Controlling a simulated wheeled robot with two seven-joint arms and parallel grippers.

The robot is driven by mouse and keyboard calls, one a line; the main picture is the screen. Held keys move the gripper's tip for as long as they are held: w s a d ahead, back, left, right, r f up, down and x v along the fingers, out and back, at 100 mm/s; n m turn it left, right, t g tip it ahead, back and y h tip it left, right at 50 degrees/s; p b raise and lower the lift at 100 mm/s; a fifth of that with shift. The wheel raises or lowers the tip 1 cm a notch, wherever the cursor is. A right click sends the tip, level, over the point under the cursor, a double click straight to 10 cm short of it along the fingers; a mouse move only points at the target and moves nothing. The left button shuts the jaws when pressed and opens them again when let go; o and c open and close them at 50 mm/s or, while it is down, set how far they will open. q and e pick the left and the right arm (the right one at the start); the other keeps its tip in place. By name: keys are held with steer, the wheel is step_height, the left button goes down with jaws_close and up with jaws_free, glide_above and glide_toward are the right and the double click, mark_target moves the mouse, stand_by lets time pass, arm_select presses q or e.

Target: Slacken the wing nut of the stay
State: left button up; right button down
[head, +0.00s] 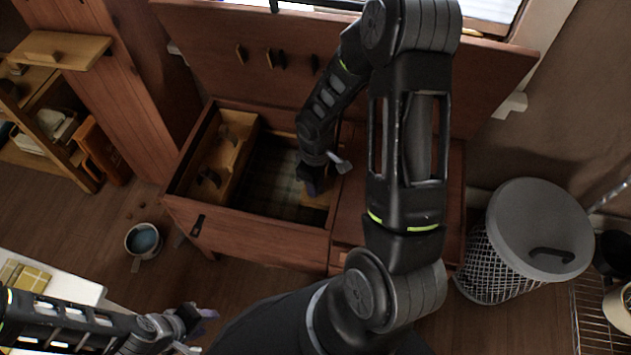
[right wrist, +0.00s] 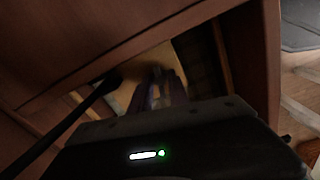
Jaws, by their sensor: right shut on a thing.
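A wooden chest (head: 268,230) stands open, its lid (head: 290,75) raised behind it. My right arm reaches down into the chest, and my right gripper (head: 312,182) is inside, near the right side of the opening. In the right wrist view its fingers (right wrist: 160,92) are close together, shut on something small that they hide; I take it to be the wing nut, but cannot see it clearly. A dark bar (right wrist: 75,118), perhaps the stay, slants in from the lower left there. My left gripper (head: 200,330) is at the lower left, clear of the chest, with its fingers apart and empty.
A light wooden tray (head: 225,150) sits in the chest's left part, above a checked lining. A wire bin with a grey lid (head: 540,225) stands to the right. A small pot (head: 143,241) is on the floor at left. Shelves (head: 40,140) stand at the far left.

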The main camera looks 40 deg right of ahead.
steer(key=shift+r+n, duration=0.1)
steer(key=shift+n, duration=0.5)
steer(key=shift+n+p, duration=0.5)
steer(key=shift+n, duration=0.5)
steer(key=c, duration=1.5)
jaws_free()
step_height(320, 180, up, 7)
steer(key=p, duration=0.6)
